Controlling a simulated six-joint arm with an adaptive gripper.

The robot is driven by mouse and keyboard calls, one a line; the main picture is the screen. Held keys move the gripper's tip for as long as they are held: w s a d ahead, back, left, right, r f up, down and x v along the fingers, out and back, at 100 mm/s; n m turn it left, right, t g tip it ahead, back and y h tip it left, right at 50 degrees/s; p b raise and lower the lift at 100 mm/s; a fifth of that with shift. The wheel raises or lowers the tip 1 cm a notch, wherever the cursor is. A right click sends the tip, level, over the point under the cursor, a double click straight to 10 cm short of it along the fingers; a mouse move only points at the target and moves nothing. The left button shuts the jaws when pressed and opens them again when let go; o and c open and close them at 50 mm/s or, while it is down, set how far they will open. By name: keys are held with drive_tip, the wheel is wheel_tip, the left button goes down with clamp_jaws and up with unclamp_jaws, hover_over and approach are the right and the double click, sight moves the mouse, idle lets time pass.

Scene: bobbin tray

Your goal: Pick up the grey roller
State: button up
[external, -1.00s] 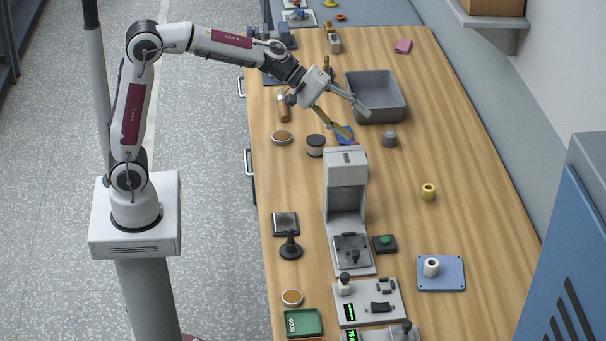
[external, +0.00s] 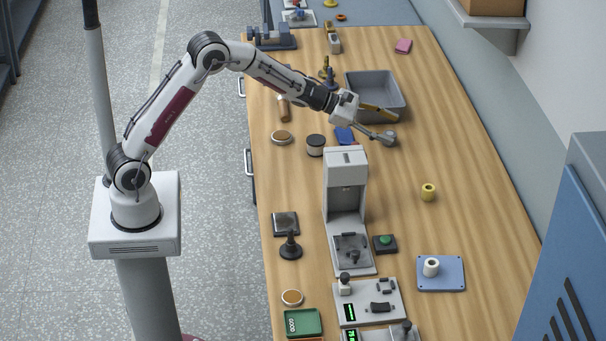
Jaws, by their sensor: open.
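The grey roller (external: 391,140) is a short grey cylinder on the wooden table, in front of the grey bin. My gripper (external: 394,127) is open, its two fingers spread and pointing right. The grey finger's tip overlaps the roller in this view and partly hides it. The brass-coloured finger lies further back, over the front of the bin. I cannot tell whether the finger touches the roller or is above it. Nothing shows held between the fingers.
The grey bin (external: 398,85) stands just behind my gripper. A tall grey press (external: 346,190), a blue object (external: 344,136) and a dark-topped jar (external: 316,146) are near on the left. A yellow bobbin (external: 428,192) stands front right. The table to the right is clear.

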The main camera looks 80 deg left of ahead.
sight(388, 133)
drive_tip(key=a+f+n+y, duration=0.1)
drive_tip(key=a+f+n, duration=0.1)
drive_tip(key=a+f, duration=0.1)
drive_tip(key=s+a+f+n+y, duration=0.1)
drive_tip(key=a+f+n, duration=0.2)
drive_tip(key=a, duration=0.3)
drive_tip(key=s+a+f+n+y, duration=0.1)
drive_tip(key=a+f+n, duration=0.1)
drive_tip(key=a+f, duration=0.2)
drive_tip(key=shift+s+a+f+n+y, duration=0.15)
drive_tip(key=shift+a+f+n+y, duration=0.1)
drive_tip(key=shift+a+n+y, duration=0.2)
drive_tip(key=shift+x, duration=1.3)
drive_tip(key=shift+r+x, duration=0.15)
drive_tip(key=shift+x, duration=1.15)
drive_tip(key=shift+r+x, duration=0.1)
drive_tip(key=shift+x, duration=1.2)
drive_tip(key=c, duration=1.2)
